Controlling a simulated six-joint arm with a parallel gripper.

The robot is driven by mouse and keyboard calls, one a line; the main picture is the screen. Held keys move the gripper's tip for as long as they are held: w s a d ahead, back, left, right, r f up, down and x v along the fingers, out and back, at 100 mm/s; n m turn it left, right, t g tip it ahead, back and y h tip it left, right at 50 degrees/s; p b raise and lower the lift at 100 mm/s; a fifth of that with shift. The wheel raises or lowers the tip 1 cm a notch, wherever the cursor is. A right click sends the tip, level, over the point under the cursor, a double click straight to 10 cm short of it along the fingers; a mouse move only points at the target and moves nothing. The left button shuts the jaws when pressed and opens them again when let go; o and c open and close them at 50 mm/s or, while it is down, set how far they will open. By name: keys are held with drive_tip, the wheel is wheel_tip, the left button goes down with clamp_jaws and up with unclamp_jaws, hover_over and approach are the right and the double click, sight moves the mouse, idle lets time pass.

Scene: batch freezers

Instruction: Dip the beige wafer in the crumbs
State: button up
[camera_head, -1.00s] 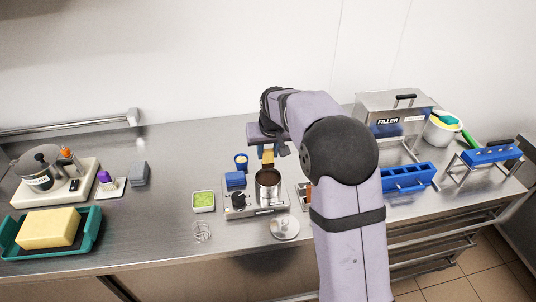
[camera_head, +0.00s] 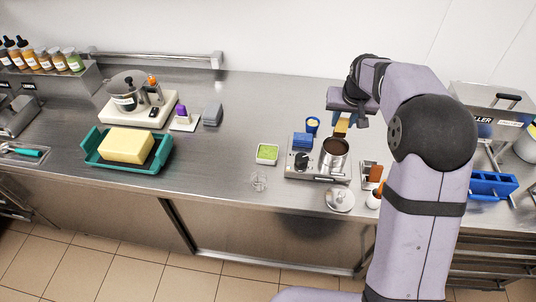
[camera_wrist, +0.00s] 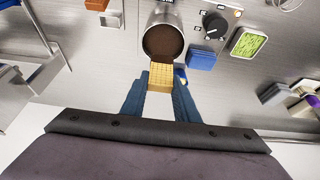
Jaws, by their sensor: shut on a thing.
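My gripper (camera_wrist: 160,98) is shut on the beige wafer (camera_wrist: 161,76), a yellowish block with a grid pattern; in the head view the wafer (camera_head: 342,124) hangs just behind the metal pot. The pot (camera_head: 335,155) stands on a small appliance and holds dark brown stuff; it shows in the wrist view (camera_wrist: 162,40) just beyond the wafer's end. I cannot tell whether wafer and pot touch. A small white dish of green crumb-like stuff (camera_head: 267,154) sits left of the appliance; the wrist view shows it at upper right (camera_wrist: 249,44).
A blue block (camera_head: 302,140) and a blue cup (camera_head: 312,125) stand close beside the pot. A clear glass (camera_head: 258,181) stands before the dish.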

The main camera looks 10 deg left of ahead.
drive_tip(key=shift+a, duration=0.1)
drive_tip(key=shift+a, duration=0.3)
drive_tip(key=s+a+f+n+y+p, duration=0.1)
drive_tip(key=s+a+f+n, duration=0.15)
drive_tip(key=a, duration=0.65)
drive_tip(key=s+a+f+n+y+p, duration=0.1)
drive_tip(key=s+a+f+y, duration=0.2)
drive_tip(key=a, duration=0.7)
drive_tip(key=w+m, duration=0.1)
drive_tip(key=w+a+m+h, duration=0.1)
drive_tip(key=w, duration=0.1)
drive_tip(key=w+m+t+h, duration=0.1)
drive_tip(key=w, duration=0.1)
drive_tip(key=shift+a+r+m, duration=0.2)
drive_tip(key=shift+a+m, duration=0.1)
drive_tip(key=shift+m, duration=0.05)
drive_tip(key=shift+f, duration=0.15)
drive_tip(key=shift+f+b, duration=2.7)
drive_tip(key=shift+f, duration=0.95)
